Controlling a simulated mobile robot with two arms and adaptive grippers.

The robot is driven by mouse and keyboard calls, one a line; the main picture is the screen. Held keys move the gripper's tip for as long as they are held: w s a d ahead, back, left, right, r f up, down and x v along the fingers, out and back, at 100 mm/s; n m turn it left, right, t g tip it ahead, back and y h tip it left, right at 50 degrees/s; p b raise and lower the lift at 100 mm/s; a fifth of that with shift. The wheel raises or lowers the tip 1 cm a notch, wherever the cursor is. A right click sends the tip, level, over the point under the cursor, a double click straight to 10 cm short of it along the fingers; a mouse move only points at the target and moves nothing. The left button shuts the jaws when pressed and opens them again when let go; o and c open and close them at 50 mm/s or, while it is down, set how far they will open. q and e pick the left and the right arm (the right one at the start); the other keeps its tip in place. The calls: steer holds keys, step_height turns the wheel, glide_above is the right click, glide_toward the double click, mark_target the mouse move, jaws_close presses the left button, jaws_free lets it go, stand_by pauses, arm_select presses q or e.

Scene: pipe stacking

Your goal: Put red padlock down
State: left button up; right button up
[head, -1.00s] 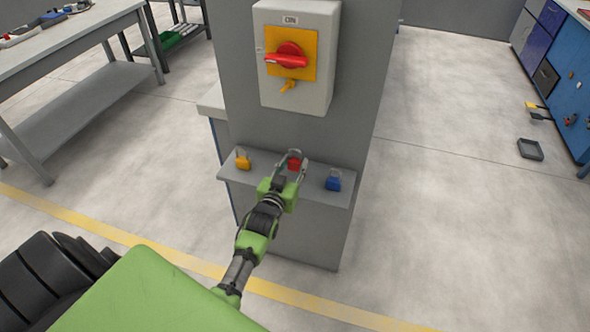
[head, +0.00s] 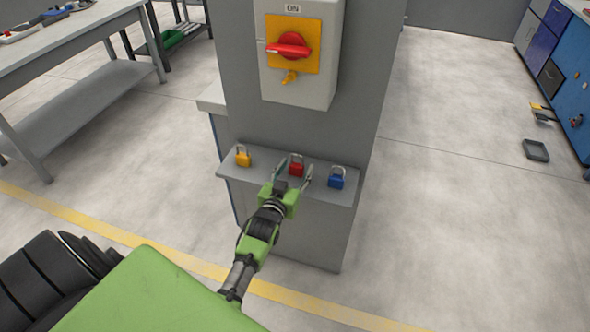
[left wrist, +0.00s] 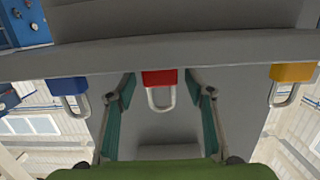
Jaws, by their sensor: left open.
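The red padlock (head: 296,169) stands upright on the grey shelf (head: 262,171), shackle up, between the yellow padlock (head: 243,159) and the blue padlock (head: 336,181). My left gripper (head: 293,174) is open, its fingers spread on either side of the red padlock with gaps. In the left wrist view the picture is upside down; the red padlock (left wrist: 160,79) shows between the two open fingers (left wrist: 160,92), with the blue padlock (left wrist: 68,87) at left and the yellow padlock (left wrist: 293,73) at right. My right gripper is not in view.
A switch box (head: 298,50) with a red rotary handle (head: 289,47) hangs on the grey column above the shelf. A grey workbench (head: 75,50) stands at the left. A dark tray (head: 536,150) lies on the floor at the right.

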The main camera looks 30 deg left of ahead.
arm_select(q)
steer(key=shift+r, duration=0.2)
steer(key=v, duration=1.2)
steer(key=s+d+f+m+g+h, duration=0.1)
steer(key=s+d+f+g, duration=0.2)
steer(key=f, duration=0.8)
steer(key=s+d+f+m+g+h, duration=0.15)
steer(key=s+d+f, duration=0.3)
steer(key=f, duration=0.55)
steer(key=s+d+f+g+h, duration=0.2)
steer(key=s+d+f+g, duration=0.15)
steer(key=f, duration=0.75)
steer(key=s+f+m+g, duration=0.1)
steer(key=s+f, duration=0.4)
steer(key=s, duration=0.5)
steer(key=s+a+f+g, duration=0.1)
steer(key=s+f+g, duration=0.2)
steer(key=s+f, duration=0.3)
steer(key=s+a+f+m+g, duration=0.1)
steer(key=s+f+g, duration=0.2)
steer(key=s, duration=1.1)
step_height(320, 180, down, 2)
steer(key=shift+s+f+m, duration=0.2)
steer(key=shift+s+m, duration=0.15)
steer(key=shift+s, duration=0.05)
steer(key=shift+y, duration=0.25)
